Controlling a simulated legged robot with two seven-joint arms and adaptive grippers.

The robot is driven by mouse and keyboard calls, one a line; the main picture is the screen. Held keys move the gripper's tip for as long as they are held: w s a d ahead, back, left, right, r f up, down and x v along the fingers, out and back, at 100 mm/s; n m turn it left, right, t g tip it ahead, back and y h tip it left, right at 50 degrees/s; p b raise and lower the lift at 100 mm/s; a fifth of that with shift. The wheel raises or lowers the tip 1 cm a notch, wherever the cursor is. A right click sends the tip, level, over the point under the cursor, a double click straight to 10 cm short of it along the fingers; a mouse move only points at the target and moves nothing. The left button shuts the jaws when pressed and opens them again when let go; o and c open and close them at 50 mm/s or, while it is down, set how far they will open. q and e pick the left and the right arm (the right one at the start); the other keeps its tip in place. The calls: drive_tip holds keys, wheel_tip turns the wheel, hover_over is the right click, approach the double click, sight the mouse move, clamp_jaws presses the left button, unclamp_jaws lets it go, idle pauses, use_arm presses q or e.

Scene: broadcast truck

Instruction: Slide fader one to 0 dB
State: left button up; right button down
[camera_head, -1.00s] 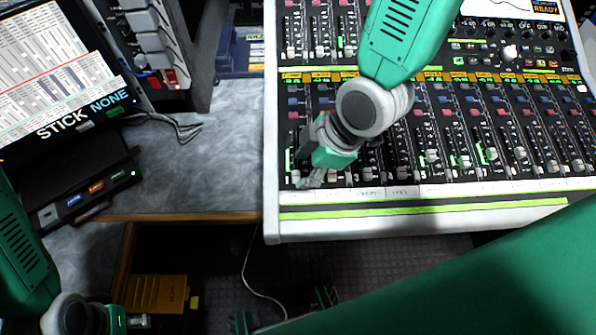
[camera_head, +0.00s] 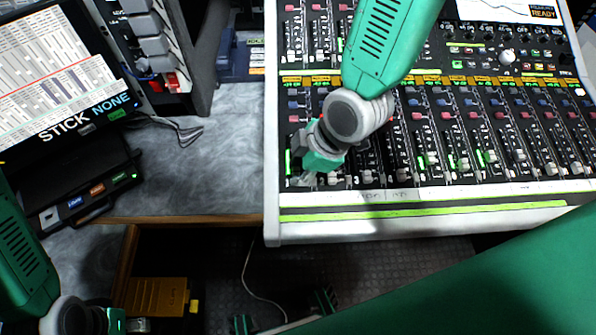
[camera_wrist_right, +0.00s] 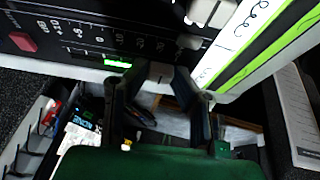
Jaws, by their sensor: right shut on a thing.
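The mixing console (camera_head: 420,208) fills the right of the head view. Its leftmost channel strip, fader one, lies at the console's left edge, with a lit green bar (camera_head: 288,162) beside it. My right gripper (camera_head: 303,179) is at the bottom end of this strip and mostly hides the fader cap. In the right wrist view my right gripper (camera_wrist_right: 158,80) is shut on the pale fader one cap (camera_wrist_right: 160,72), at the low end of the dB scale (camera_wrist_right: 100,42). My left gripper (camera_head: 122,322) is at the bottom left, away from the console; its fingers are unclear.
Other fader caps (camera_head: 366,176) stand close to the right of my right gripper. A grey desk (camera_head: 210,170) is left of the console. A black button box (camera_head: 90,185) and a screen (camera_head: 50,70) stand farther left. A yellow case (camera_head: 155,296) lies below.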

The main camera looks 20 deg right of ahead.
drive_tip(key=w, duration=0.1)
drive_tip(key=w+d+p, duration=0.1)
drive_tip(key=w, duration=0.1)
drive_tip(key=w+r, duration=0.1)
drive_tip(key=w, duration=0.1)
drive_tip(key=shift+w+d, duration=0.15)
drive_tip(key=shift+d, duration=0.1)
drive_tip(key=shift+w+d+f, duration=0.1)
drive_tip(key=shift+w+d, duration=0.05)
drive_tip(key=shift+w, duration=0.1)
drive_tip(key=c, duration=1.4)
unclamp_jaws()
drive_tip(key=shift+o, duration=0.2)
drive_tip(key=shift+r, duration=0.3)
drive_tip(key=v, duration=1.1)
drive_tip(key=shift+s, duration=0.2)
